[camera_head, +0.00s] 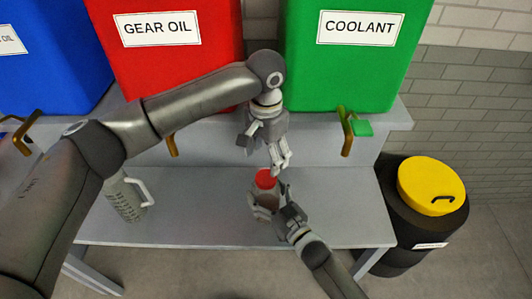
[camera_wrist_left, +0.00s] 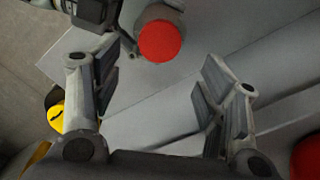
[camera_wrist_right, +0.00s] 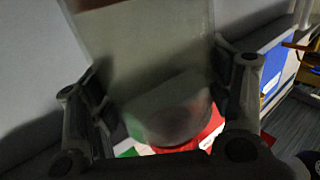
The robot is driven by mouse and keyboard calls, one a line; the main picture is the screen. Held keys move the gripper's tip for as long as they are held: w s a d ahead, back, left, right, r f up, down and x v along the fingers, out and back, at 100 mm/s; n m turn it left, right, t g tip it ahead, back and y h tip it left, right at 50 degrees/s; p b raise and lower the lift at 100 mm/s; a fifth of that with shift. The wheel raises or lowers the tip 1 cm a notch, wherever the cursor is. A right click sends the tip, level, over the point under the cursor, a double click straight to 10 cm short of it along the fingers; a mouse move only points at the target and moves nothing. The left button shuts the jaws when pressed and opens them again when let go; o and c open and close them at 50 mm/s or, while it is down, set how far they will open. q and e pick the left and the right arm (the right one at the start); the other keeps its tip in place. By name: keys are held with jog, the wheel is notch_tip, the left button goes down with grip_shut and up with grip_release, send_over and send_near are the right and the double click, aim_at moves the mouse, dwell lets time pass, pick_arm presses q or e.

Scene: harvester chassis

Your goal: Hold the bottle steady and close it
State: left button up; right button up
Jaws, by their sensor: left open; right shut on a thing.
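The bottle (camera_head: 264,205) stands on the lower grey shelf, with a red cap (camera_head: 265,179) at its top. I cannot tell how tightly the cap sits. My right gripper (camera_head: 275,205) is shut on the bottle's body from the front right. In the right wrist view the translucent bottle (camera_wrist_right: 150,50) fills the space between the fingers. My left gripper (camera_head: 281,166) is open, just above and slightly right of the cap, apart from it. In the left wrist view the cap (camera_wrist_left: 160,41) lies beyond the open fingers, towards the top, with nothing between the pads.
A pale jug (camera_head: 124,200) stands on the shelf (camera_head: 190,215) at left. Above are the blue tank (camera_head: 50,60), red GEAR OIL tank (camera_head: 175,70) and green COOLANT tank (camera_head: 340,75), with taps hanging over the shelf. A black drum with a yellow lid (camera_head: 430,186) stands at right.

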aim_at(266, 177)
pick_arm(q)
jog(key=shift+f, duration=0.1)
jog(key=shift+f, duration=3.95)
jog(key=c, duration=1.1)
jog(key=shift+o, duration=0.2)
jog(key=o, duration=1.2)
